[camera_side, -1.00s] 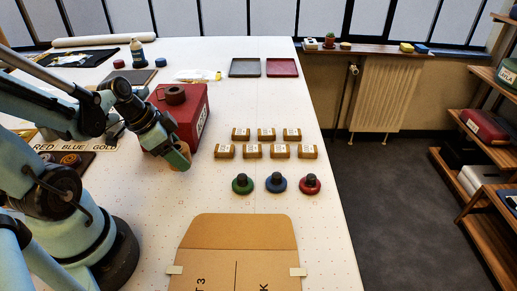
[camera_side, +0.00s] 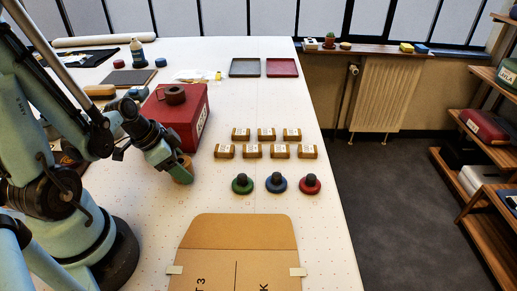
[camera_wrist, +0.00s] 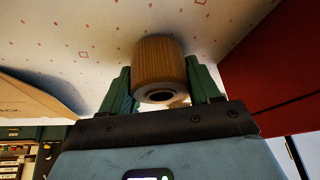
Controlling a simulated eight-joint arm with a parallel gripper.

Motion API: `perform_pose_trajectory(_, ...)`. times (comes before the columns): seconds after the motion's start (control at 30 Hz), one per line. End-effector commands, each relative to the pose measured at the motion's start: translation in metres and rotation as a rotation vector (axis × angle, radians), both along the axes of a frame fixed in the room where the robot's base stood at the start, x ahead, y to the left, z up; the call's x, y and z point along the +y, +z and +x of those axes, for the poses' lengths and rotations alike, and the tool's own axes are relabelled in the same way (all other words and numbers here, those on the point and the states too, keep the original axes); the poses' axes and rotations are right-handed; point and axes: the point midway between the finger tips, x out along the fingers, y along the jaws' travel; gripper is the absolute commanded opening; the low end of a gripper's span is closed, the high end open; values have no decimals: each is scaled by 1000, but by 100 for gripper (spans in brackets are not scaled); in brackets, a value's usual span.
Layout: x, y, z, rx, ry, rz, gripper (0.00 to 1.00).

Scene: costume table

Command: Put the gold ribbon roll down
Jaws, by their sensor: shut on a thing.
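My gripper (camera_side: 180,166) is over the white table in front of the red box. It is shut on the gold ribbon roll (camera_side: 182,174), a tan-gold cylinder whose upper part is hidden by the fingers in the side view. In the wrist view the gold ribbon roll (camera_wrist: 159,70) sits between the two green fingers of my gripper (camera_wrist: 162,85), its dark centre hole facing the camera. The roll is close to the table top (camera_wrist: 60,40); I cannot tell whether it touches.
The red box (camera_side: 190,118) with a dark ring on its lid stands just behind. Small labelled brown boxes (camera_side: 252,151) stand to the right. Green (camera_side: 242,185), blue (camera_side: 276,184) and red (camera_side: 310,184) knobbed discs are front right. A flat cardboard piece (camera_side: 240,250) lies in front.

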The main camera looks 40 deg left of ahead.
Motion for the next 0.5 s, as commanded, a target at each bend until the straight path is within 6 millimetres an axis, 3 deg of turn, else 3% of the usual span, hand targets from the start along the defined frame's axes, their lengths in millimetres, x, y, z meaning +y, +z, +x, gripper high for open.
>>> perform_pose_trajectory(0.1,0,0,0,0,0,0,31)
perform_pose_trajectory(0.13,0,0,0,0,0,0,66)
perform_pose_trajectory(0.27,0,0,0,0,0,0,86)
perform_pose_trajectory(0.5,0,0,0,0,0,0,87)
